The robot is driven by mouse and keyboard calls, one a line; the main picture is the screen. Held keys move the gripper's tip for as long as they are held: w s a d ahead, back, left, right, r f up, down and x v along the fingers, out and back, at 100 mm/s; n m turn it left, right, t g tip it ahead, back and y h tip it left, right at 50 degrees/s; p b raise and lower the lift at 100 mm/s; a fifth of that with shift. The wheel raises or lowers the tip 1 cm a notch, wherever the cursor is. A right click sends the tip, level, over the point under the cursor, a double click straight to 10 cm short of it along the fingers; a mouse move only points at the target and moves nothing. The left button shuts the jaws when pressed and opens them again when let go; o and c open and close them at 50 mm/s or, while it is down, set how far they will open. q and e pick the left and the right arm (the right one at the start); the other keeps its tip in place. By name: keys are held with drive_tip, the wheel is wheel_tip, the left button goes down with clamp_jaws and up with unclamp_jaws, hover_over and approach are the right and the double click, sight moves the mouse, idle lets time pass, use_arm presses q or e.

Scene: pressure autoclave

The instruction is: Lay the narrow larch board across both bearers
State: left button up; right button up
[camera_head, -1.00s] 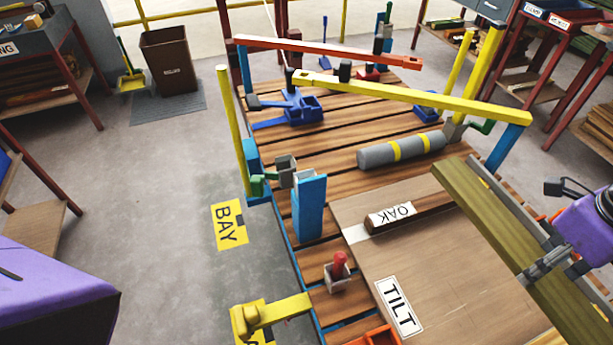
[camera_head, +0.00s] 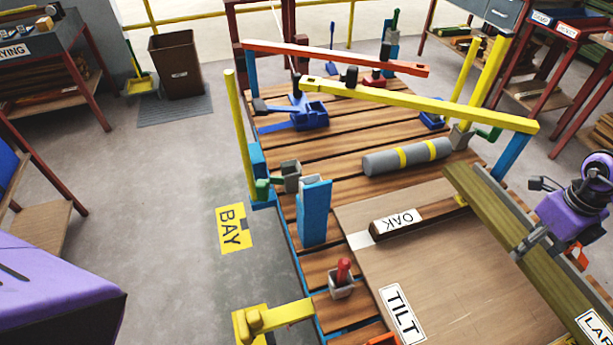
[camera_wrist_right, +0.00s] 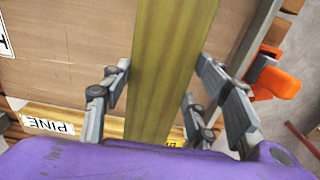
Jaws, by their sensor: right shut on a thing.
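The narrow larch board (camera_head: 482,215) is a long olive-yellow plank slanting down the right of the head view. A label starting "LAR" (camera_head: 597,328) shows at its near end. My right gripper (camera_head: 545,252) is shut on the board; in the wrist view its fingers (camera_wrist_right: 160,85) stand on either side of the board (camera_wrist_right: 165,50). A dark strip labelled OAK (camera_head: 420,217) lies on the brown panel, left of the board. A strip labelled PINE (camera_wrist_right: 48,125) shows in the wrist view. I cannot tell for certain which pieces are the bearers, or whether the board touches them. My left gripper is out of view.
The brown panel (camera_head: 440,275) carries a TILT label (camera_head: 403,314). Yellow (camera_head: 430,103) and red (camera_head: 335,57) bars span the slatted deck behind. Orange parts (camera_wrist_right: 275,78) lie right of the board.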

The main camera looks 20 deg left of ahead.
drive_tip(key=shift+f, duration=1.4)
drive_tip(key=shift+f, duration=0.2)
drive_tip(key=o, duration=1.7)
drive_tip(key=shift+o, duration=0.2)
wheel_tip(320, 180, up, 12)
drive_tip(key=shift+r, duration=0.2)
drive_tip(key=shift+a, duration=0.1)
